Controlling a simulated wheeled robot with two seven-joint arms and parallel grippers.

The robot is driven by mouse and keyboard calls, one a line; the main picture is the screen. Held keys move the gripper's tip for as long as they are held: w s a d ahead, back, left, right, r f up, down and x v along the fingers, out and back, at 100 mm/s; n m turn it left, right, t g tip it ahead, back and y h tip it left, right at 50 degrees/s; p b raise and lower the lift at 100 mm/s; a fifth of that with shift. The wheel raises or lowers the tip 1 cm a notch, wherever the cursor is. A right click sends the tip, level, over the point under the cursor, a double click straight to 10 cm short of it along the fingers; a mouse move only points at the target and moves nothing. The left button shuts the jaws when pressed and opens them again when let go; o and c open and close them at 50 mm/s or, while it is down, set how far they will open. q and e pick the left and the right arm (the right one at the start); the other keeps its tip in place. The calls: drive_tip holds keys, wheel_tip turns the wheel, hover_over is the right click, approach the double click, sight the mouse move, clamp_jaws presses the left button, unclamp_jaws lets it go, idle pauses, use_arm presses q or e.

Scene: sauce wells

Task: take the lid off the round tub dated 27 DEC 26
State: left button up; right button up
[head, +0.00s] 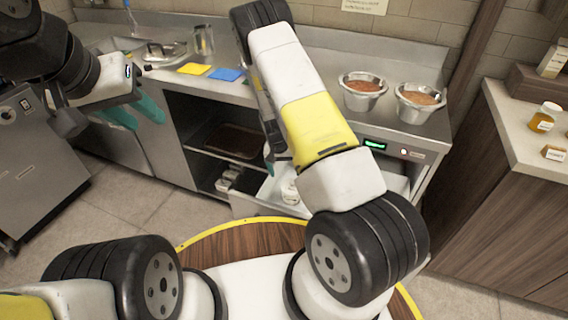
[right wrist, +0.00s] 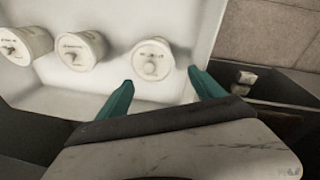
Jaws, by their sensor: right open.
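In the right wrist view, three round white tubs stand in a row in a pale drawer (right wrist: 60,92): the left tub (right wrist: 22,45), the middle tub (right wrist: 82,48) and the right tub (right wrist: 152,60). Each has a knob on its lid. The lid print is too small to read, so I cannot tell which is dated 27 DEC 26. My right gripper (right wrist: 162,90) is open and empty, its teal fingers apart just short of the right tub. In the head view, one tub (head: 290,192) shows; my arm hides the rest. My left gripper (head: 135,112) is open and empty by the sink counter.
Two metal pots of red sauce (head: 362,92) (head: 421,103) stand on the steel counter. Yellow (head: 194,69) and blue (head: 226,75) cards lie left of them. Below is an open shelf with a dark tray (head: 235,141). A side counter (head: 515,135) with jars stands at right.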

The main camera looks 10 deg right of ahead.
sight(288, 185)
drive_tip(key=f, duration=0.4)
drive_tip(key=d+f, duration=0.1)
drive_tip(key=f, duration=0.1)
drive_tip(key=c, duration=1.4)
